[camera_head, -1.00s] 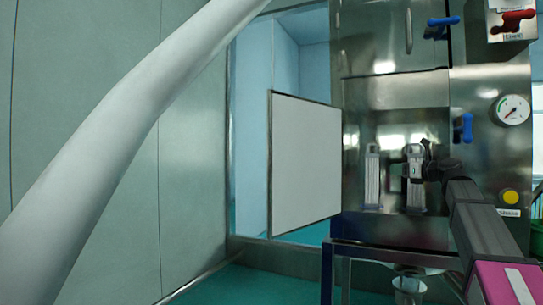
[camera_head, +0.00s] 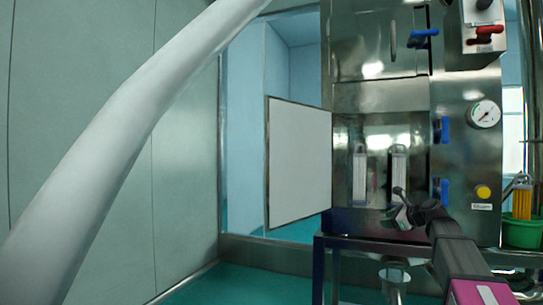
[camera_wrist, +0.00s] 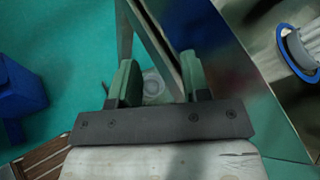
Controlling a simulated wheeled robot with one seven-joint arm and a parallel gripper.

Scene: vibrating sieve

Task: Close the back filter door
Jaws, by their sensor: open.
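The filter door (camera_head: 299,162) is a white panel with a dark edge. It stands swung open to the left of the steel machine's compartment. Two clear upright filter cylinders, a left one (camera_head: 360,175) and a right one (camera_head: 398,165), stand inside the open compartment. My gripper (camera_head: 400,212) is low in front of the compartment, to the right of the door and apart from it. In the wrist view, my gripper (camera_wrist: 156,82) has its two green fingers spread, with nothing visibly held between them. The door cannot be made out surely there.
Blue handles, an upper one (camera_head: 440,130) and a lower one (camera_head: 441,190), and a gauge (camera_head: 485,114) are on the machine's right. A green basket (camera_head: 521,232) holds an orange filter. A metal stand (camera_head: 317,265) supports the machine. Open floor (camera_head: 250,280) lies at the lower left.

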